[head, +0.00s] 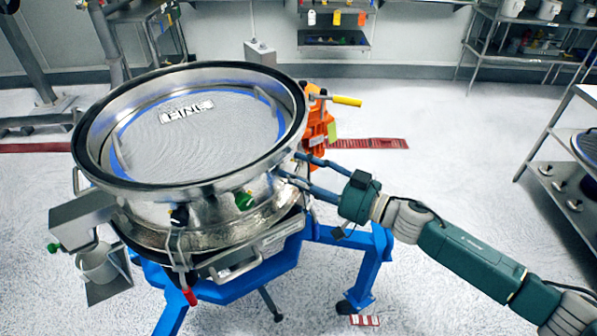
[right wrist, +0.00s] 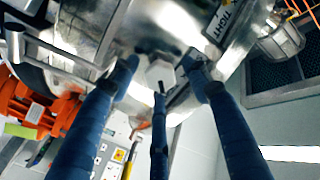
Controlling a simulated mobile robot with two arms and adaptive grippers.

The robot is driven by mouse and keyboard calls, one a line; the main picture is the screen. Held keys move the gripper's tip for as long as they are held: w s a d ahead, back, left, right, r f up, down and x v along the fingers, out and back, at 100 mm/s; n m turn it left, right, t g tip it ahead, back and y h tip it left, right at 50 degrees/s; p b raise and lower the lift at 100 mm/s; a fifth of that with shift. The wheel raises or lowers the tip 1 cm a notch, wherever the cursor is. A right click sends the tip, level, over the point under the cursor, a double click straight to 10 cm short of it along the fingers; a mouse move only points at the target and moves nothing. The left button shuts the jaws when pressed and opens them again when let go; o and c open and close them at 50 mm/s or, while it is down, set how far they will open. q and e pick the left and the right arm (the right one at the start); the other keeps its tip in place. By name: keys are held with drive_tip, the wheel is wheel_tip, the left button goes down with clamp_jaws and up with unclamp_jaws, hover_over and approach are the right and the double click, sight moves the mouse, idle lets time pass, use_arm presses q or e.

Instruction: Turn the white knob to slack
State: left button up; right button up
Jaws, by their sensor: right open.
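The sifter (head: 190,215) is a round steel drum with a mesh top on a blue frame. The white knob (right wrist: 160,73) is on its steel side in the right wrist view. I cannot make the knob out in the head view, where it seems hidden behind the drum's side and my fingers. My right gripper (head: 288,164) reaches the drum's right side. In the right wrist view its blue fingers are spread on either side of the knob, with a third finger below it; I cannot tell whether they touch it. My left gripper is not in view.
A label reading TIGHT (right wrist: 222,18) is beside the knob. An orange unit with a yellow handle (head: 347,101) stands behind the drum. A green knob (head: 244,200) and a red-tipped lever (head: 190,297) are on the front. The floor to the right is largely clear, with shelves beyond.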

drive_tip(key=c, duration=1.1)
drive_tip(key=shift+c, duration=0.2)
drive_tip(key=n+p, duration=0.1)
drive_tip(key=n, duration=0.2)
drive_tip(key=shift+r, duration=0.15)
drive_tip(key=n+p, duration=0.1)
drive_tip(key=n, duration=0.2)
drive_tip(key=shift+n, duration=0.3)
drive_tip(key=n, duration=0.5)
drive_tip(key=shift+n, duration=0.3)
drive_tip(key=n+b, duration=0.1)
drive_tip(key=n, duration=0.4)
drive_tip(key=shift+n, duration=0.3)
drive_tip(key=shift+f, duration=0.2)
